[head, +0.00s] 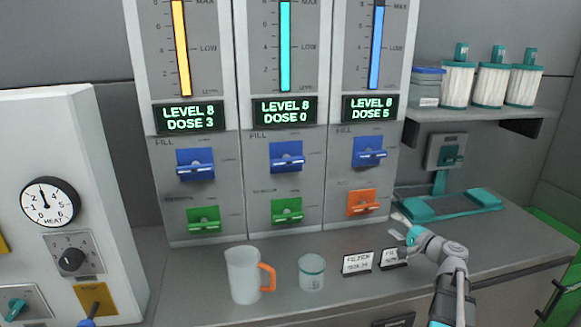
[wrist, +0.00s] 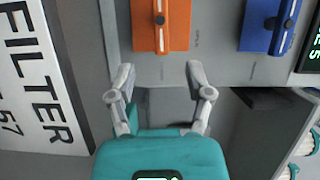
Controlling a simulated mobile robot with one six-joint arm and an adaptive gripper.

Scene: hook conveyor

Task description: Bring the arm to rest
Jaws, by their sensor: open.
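My arm reaches in from the lower right of the head view, over the counter. My gripper (head: 400,226) is beside the small label cards, below the orange lever on the right dispenser. In the wrist view my gripper (wrist: 158,80) shows two grey fingers spread apart with nothing between them. An orange lever block (wrist: 160,25) and a blue lever block (wrist: 270,25) appear beyond the fingertips. A large white card reading FILTER (wrist: 35,80) fills the left of the wrist view.
A clear jug (head: 243,275) with an orange handle and a clear cup (head: 311,272) stand on the counter. A label card (head: 357,263) stands right of the cup. A teal-edged platform (head: 450,204) lies at the right. A shelf (head: 480,114) holds several lidded containers.

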